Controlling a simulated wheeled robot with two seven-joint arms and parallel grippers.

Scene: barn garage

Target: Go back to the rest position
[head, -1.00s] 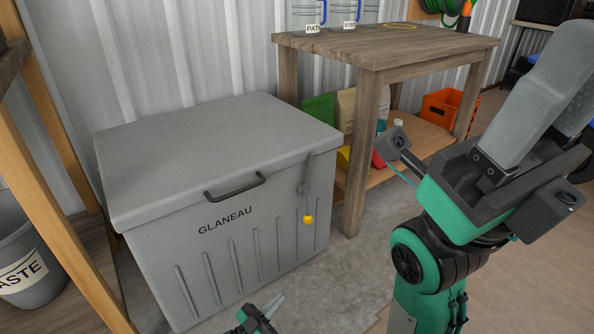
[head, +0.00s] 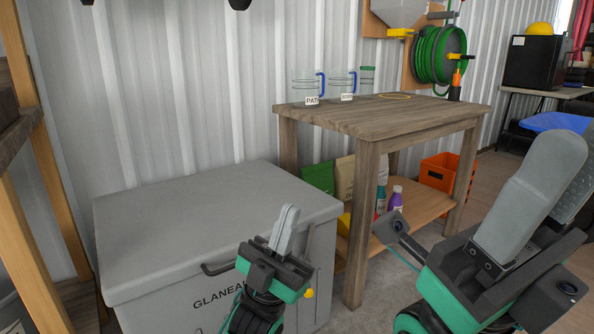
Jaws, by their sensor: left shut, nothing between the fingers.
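My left gripper (head: 286,230) is in front of the grey chest, raised from below, with its pale grey fingers together and nothing between them. It covers part of the chest's front and handle. My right gripper (head: 545,185) is large and close at the right edge, its fingers pointing up. I cannot tell from this angle whether its fingers touch.
The grey lidded chest (head: 190,222) stands at left with its lid down. A wooden shelf frame (head: 52,165) borders the left.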

